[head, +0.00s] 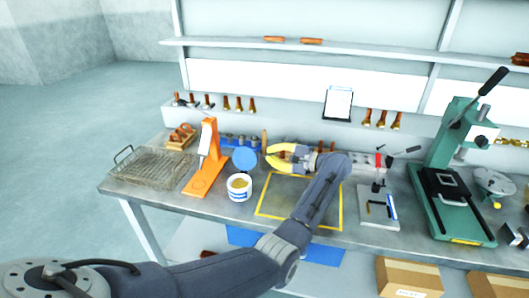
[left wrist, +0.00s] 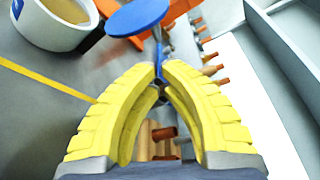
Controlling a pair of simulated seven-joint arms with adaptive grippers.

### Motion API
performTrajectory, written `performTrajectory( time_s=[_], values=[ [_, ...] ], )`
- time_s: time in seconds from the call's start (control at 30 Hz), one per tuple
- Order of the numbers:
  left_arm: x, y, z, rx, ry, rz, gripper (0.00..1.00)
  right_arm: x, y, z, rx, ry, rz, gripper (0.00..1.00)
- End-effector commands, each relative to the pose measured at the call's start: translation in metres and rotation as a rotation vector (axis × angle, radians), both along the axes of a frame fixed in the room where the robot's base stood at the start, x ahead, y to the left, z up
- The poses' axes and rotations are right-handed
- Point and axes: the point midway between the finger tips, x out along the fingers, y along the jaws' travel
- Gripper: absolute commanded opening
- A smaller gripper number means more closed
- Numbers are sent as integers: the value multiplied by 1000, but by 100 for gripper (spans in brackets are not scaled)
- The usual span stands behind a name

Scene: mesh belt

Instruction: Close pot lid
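The white pot (head: 239,188) with a blue label stands on the bench, left of the yellow-outlined square. Its round blue lid (head: 244,159) is up, tilted above the pot's far side, so the pot's mouth is uncovered and shows tan contents. The pot (left wrist: 62,22) is at upper left there and the lid (left wrist: 137,16) is at top centre. My right gripper is not in view.
An orange stand (head: 206,160) is left of the pot, with a wire basket (head: 150,166) farther left. A green press (head: 455,190) and a small fixture (head: 378,208) are at right. The yellow-outlined area (head: 275,209) is bare, partly under my left arm.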

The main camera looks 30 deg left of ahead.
Motion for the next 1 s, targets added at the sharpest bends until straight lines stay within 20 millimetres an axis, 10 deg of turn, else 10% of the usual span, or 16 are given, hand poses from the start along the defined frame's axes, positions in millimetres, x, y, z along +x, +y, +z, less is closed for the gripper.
performTrajectory(
  time_s=[0.5,1.0],
  values=[
    [0,71,-9,5,2,2,0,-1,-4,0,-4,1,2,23],
    [1,84,-11,3,2,1,0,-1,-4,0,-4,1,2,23]
  ],
)
